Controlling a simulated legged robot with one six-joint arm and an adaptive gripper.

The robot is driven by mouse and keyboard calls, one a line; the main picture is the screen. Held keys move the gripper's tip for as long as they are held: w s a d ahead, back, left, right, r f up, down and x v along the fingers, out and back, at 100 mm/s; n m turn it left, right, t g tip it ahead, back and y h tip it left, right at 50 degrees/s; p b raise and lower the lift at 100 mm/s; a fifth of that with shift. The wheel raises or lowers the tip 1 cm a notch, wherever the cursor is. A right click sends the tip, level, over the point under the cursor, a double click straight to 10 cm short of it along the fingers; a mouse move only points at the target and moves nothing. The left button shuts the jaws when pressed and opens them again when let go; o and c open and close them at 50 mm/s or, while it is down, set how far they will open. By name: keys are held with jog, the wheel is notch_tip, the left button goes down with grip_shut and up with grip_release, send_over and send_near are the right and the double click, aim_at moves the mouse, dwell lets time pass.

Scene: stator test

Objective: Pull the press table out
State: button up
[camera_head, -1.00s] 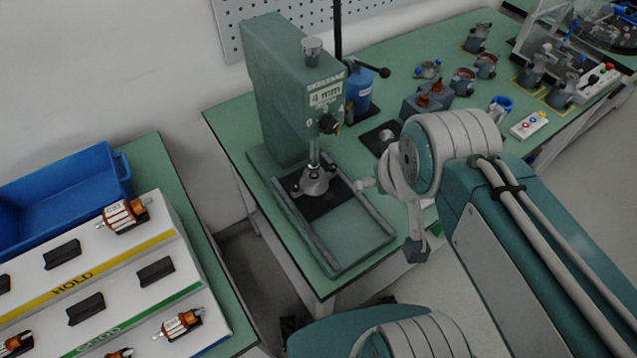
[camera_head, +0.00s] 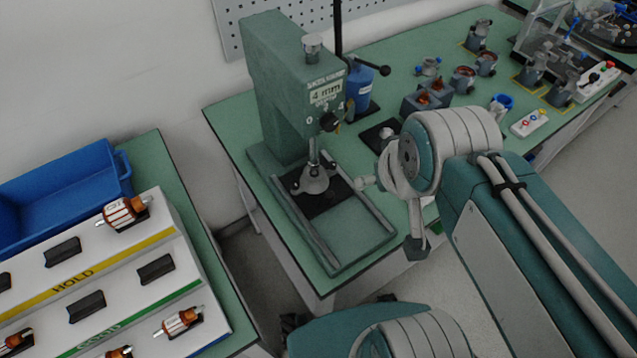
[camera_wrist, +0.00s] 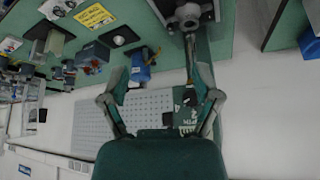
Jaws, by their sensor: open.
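The green press (camera_head: 290,90) stands on the green bench, marked "4 mm". At its foot, the press table is a dark plate (camera_head: 345,190) between two rails, with a grey round fixture (camera_head: 316,180) on it under the ram. The fixture also shows at the top of the wrist view (camera_wrist: 188,14). My gripper (camera_wrist: 155,60) is open, with nothing seen between its fingers. In the head view, the end of my arm is right of the press base, and its fingers are largely hidden by my own links.
A blue bottle (camera_head: 359,88) and motor parts stand behind and right of the press. At left are a blue bin (camera_head: 62,192) and a white rack (camera_head: 130,275) with several rotors. The bench's front edge is close to the press base.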

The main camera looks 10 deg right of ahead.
aim_at(330, 194)
dwell(0.3)
jog(key=shift+c, duration=1)
jog(key=w+d+f+m+g+y, duration=0.1)
jog(key=w+d+f+m, duration=0.1)
jog(key=f+m, duration=0.4)
jog(key=w+d+f+m+g+y, duration=0.1)
jog(key=w+d+f+m, duration=0.2)
jog(key=f+m, duration=0.3)
jog(key=w+d+f+m+g+y, duration=0.1)
jog(key=w+d+f+m+y, duration=0.1)
jog(key=f+m, duration=0.5)
jog(key=shift+w+d+m+g, duration=0.15)
jog(key=shift+m+g, duration=0.05)
jog(key=shift+m, duration=0.7)
jog(key=shift+w+d+m+g, duration=0.15)
jog(key=shift+m+g, duration=0.05)
jog(key=shift+m, duration=0.7)
jog(key=w+a, duration=0.1)
jog(key=a, duration=0.2)
jog(key=w+a, duration=0.2)
jog(key=a, duration=0.2)
jog(key=w+a, duration=0.1)
jog(key=a, duration=0.3)
jog(key=shift+w+a, duration=0.1)
jog(key=shift+w, duration=0.15)
jog(key=shift+x, duration=1.05)
jog(key=shift+w+a+f, duration=0.1)
jog(key=shift+a+f, duration=0.1)
jog(key=shift+f, duration=0.25)
